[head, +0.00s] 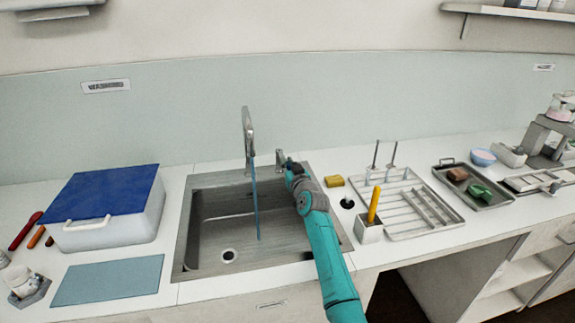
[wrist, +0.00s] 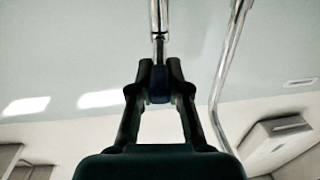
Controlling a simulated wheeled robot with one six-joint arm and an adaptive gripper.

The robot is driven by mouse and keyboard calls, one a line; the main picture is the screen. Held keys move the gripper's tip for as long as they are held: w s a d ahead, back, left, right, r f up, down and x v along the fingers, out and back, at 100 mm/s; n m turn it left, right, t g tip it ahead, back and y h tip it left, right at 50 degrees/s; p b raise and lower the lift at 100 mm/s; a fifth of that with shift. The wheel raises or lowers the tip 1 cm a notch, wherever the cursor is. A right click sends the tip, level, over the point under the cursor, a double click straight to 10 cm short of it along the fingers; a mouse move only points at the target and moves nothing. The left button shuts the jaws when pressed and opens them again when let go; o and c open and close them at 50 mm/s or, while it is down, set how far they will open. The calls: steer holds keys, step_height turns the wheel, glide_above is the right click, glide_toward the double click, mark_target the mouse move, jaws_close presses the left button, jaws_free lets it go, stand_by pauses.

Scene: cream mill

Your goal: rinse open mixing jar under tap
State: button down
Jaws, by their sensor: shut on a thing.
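The tap (head: 248,130) stands at the back of the steel sink (head: 183,235), and a blue stream of water (head: 256,205) falls from its spout into the basin. My gripper (head: 288,168) is at the tap's lever (head: 279,156), to the right of the spout. In the wrist view my gripper (wrist: 159,78) is shut on the dark blue end of the lever (wrist: 158,88), below a metal rod. The spout (wrist: 228,60) rises to the right there. I cannot make out an open mixing jar in either view. None shows in the sink.
A white box with a blue lid (head: 115,190) and a blue mat (head: 108,281) lie left of the sink. A yellow sponge (head: 334,181), a holder (head: 369,232) and a drying rack (head: 425,225) are at the right. The basin around the drain (head: 229,256) looks clear.

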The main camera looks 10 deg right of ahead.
steer(key=shift+d+f+n+y, duration=0.15)
steer(key=shift+d+n+y, duration=0.25)
steer(key=shift+y, duration=0.3)
steer(key=c, duration=1.1)
jaws_free()
steer(key=s, duration=0.4)
steer(key=s+d, duration=0.1)
steer(key=s, duration=0.3)
steer(key=s+d, duration=0.1)
steer(key=s, duration=0.2)
steer(key=shift+s, duration=0.4)
